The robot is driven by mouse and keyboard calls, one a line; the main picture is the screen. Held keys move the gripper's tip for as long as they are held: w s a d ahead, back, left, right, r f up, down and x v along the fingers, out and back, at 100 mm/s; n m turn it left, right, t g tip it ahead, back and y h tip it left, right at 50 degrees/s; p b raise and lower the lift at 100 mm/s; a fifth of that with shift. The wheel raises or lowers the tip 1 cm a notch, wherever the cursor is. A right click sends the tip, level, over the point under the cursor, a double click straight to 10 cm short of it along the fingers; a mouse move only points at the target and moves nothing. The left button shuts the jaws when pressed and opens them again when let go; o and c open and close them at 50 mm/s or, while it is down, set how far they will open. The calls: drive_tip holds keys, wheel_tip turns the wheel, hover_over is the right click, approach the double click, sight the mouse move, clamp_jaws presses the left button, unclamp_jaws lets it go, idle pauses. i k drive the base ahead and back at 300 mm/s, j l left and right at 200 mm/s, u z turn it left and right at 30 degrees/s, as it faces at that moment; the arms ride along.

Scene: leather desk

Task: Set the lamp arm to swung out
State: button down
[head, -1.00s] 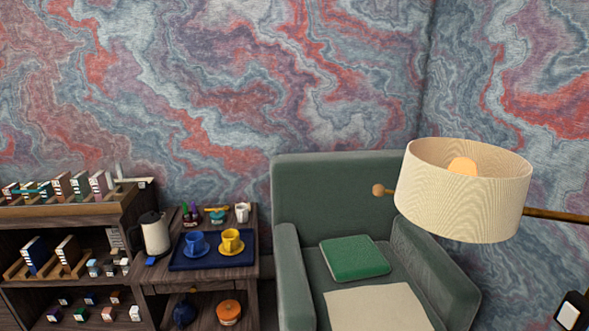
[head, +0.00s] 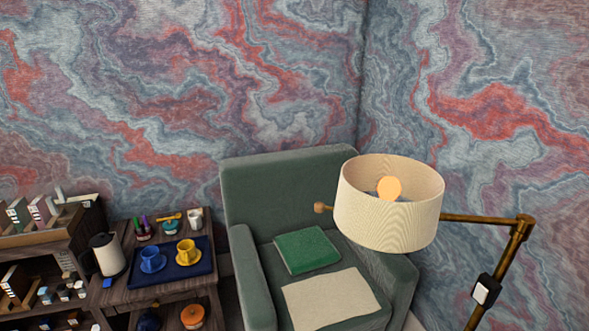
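The floor lamp has a cream drum shade (head: 388,215) with a glowing bulb inside. Its brass lamp arm (head: 475,219) runs left from the top of a slanting brass pole (head: 502,262) at the right. A round wooden knob (head: 319,207) sticks out at the left of the shade. In this view the shade overlaps the right part of the green armchair. A box with a white face (head: 485,290) sits on the pole. My gripper is not in view.
The green armchair (head: 285,180) holds a green cushion (head: 306,250) and a cream cloth (head: 330,300). Left of it, a side table carries a blue tray (head: 203,268) with a blue cup and a yellow cup. A kettle (head: 108,254) and a bookshelf (head: 75,230) stand further left.

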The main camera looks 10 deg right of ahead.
sight(372, 223)
drive_tip(key=i+u, duration=0.15)
drive_tip(key=u, duration=0.25)
drive_tip(key=i+u, duration=0.15)
drive_tip(key=u, duration=0.3)
drive_tip(key=i+l+u, duration=0.1)
drive_tip(key=u, duration=0.3)
drive_tip(key=i+l+u, duration=0.15)
drive_tip(key=u, duration=0.3)
